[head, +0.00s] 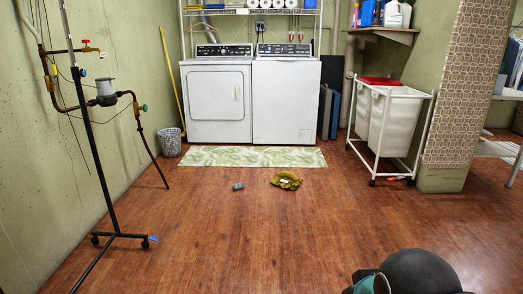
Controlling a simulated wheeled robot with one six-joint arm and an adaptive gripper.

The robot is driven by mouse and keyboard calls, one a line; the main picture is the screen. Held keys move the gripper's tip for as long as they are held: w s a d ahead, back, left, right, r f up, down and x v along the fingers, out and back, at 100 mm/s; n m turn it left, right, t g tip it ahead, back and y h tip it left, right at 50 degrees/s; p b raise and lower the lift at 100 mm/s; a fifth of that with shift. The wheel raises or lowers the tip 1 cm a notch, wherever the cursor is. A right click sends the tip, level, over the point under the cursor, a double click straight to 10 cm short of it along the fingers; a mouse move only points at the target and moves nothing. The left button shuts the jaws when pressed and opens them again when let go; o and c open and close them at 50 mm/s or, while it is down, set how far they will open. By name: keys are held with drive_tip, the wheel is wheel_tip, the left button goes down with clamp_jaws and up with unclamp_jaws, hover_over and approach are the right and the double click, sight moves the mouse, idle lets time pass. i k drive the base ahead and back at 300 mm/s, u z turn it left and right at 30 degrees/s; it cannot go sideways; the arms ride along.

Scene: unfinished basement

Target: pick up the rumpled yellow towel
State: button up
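A rumpled olive-yellow towel (288,183) lies in a small heap on the brown wood-look floor, just in front of the patterned mat. A small whitish patch shows on top of it; I cannot tell what that is. My gripper is not in view. Only a dark rounded part of my arm shows at the bottom right, well short of the towel.
A small grey object (238,186) lies left of the towel. Behind are a leafy green mat (252,156), dryer (218,100) and washer (286,105). A wheeled hamper (395,125) stands right, a black stand (102,180) left. The floor in front is clear.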

sight(286, 180)
drive_tip(key=u, duration=0.25)
drive_tip(key=i, duration=5.05)
drive_tip(key=z, duration=0.1)
